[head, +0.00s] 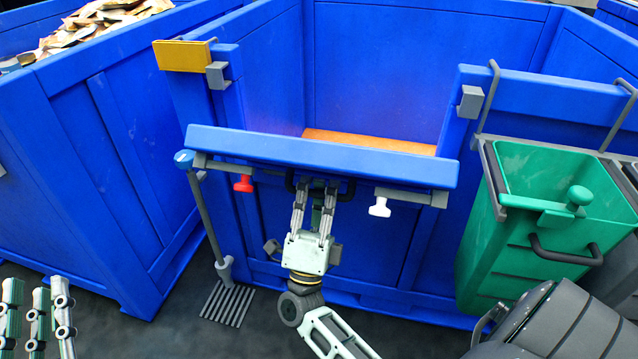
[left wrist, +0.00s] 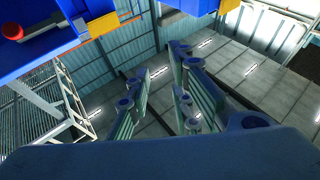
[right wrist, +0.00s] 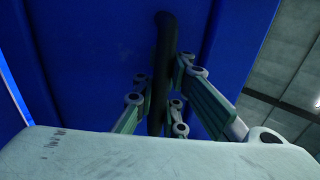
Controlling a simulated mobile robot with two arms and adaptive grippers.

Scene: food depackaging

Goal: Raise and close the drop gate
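The drop gate is the blue panel (head: 320,150) at the front of the large blue bin in the head view. Its top edge stands well below the bin's rim, with the opening visible above it. My right gripper (head: 317,188) is at the black handle (right wrist: 163,60) in the middle of the gate. Its fingers flank the bar closely and appear shut on it. My left gripper (head: 35,300) is open and empty at the lower left, apart from the gate.
Grey brackets (head: 217,75) (head: 470,101) flank the opening, with a yellow block (head: 182,56) at left. A green bin (head: 550,180) hangs at right. Another blue bin (head: 100,150) stands at left. Orange material (head: 370,140) lies inside.

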